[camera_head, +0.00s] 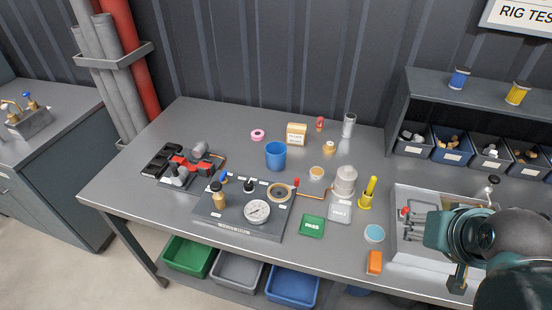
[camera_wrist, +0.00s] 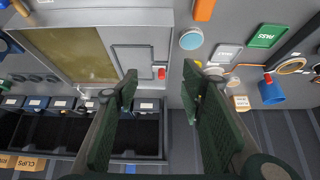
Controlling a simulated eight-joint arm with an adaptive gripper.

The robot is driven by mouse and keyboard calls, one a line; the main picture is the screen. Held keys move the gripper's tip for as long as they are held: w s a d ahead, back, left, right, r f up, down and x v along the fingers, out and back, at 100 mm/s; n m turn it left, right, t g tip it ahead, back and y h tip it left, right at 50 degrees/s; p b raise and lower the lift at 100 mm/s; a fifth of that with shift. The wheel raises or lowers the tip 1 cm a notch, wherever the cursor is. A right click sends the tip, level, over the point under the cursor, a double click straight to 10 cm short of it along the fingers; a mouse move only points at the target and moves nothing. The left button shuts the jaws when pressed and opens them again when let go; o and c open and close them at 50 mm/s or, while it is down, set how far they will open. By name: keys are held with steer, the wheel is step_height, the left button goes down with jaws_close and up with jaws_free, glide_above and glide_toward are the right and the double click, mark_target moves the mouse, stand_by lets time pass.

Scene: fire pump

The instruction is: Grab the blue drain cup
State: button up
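The blue drain cup (camera_head: 275,156) stands on the grey workbench (camera_head: 130,190), behind the gauge board near the middle. In the wrist view the blue cup (camera_wrist: 271,93) shows at the right edge region, outside the space between my fingers. My gripper (camera_wrist: 160,85) is open, with its two dark green fingers apart and nothing between them. In the head view my arm is at the lower right, over the tray end of the bench, well to the right of the cup and apart from it. The arm hides part of the tray.
The gauge board (camera_head: 238,210) is in front of the cup. A pink tape roll (camera_head: 258,135), a cardboard box (camera_head: 296,133) and a metal cylinder (camera_head: 349,125) are behind or beside it. A yellow holder (camera_head: 367,195) and grey tray (camera_head: 410,255) lie between cup and arm. A bin shelf (camera_head: 470,100) stands at right.

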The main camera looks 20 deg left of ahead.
stand_by(0.3)
steer(key=o, duration=0.6)
steer(key=shift+o, duration=0.2)
steer(key=shift+r, duration=0.1)
